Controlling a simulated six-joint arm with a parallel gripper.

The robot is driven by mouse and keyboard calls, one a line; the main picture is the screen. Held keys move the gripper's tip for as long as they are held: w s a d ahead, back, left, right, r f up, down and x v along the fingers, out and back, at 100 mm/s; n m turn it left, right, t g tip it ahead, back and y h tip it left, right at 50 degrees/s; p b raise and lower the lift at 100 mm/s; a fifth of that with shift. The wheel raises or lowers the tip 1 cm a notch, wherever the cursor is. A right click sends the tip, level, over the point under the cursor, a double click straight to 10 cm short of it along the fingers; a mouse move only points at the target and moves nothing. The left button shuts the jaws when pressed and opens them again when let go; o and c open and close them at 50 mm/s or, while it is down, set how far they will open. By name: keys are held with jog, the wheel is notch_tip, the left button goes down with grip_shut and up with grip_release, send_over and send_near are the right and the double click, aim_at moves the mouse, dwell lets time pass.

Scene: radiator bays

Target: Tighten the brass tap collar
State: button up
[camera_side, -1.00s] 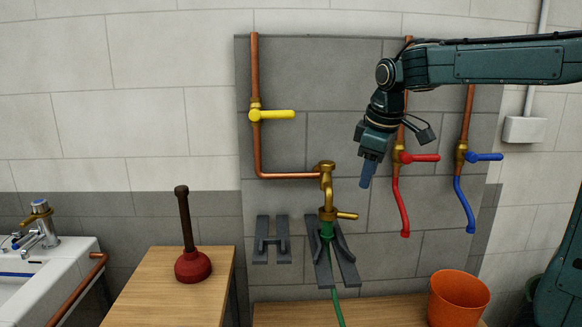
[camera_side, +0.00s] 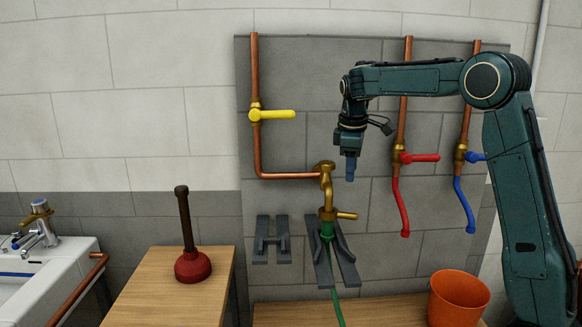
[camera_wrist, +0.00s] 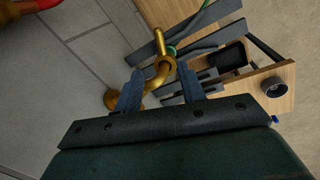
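The brass tap (camera_side: 326,182) ends the copper pipe on the grey wall panel. Its collar (camera_side: 327,213), with a short brass bar sticking out to the right, sits low on the spout, above a green hose end (camera_side: 326,230). My gripper (camera_side: 350,178) points down above and to the right of the collar, apart from it. In the wrist view my gripper's two blue fingers (camera_wrist: 160,70) are spread with nothing held. The curved brass spout (camera_wrist: 164,68) shows beyond and between them, with the collar's bar (camera_wrist: 160,42) past it and the green hose end (camera_wrist: 171,50) beside it.
Grey brackets (camera_side: 271,245) are on the wall to the left of the hose. A yellow-handled valve (camera_side: 271,115), a red-handled valve (camera_side: 418,158) and a blue-handled valve (camera_side: 478,157) flank the tap. A plunger (camera_side: 190,262) and an orange bucket (camera_side: 458,298) stand below.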

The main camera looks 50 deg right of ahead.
aim_at(349, 214)
jog(key=f, duration=0.4)
jog(key=d+f, duration=0.1)
jog(key=f, duration=0.4)
jog(key=w+d+f, duration=0.1)
jog(key=f, duration=0.3)
jog(key=shift+d+f, duration=0.2)
jog(key=shift+c, duration=0.4)
grip_shut()
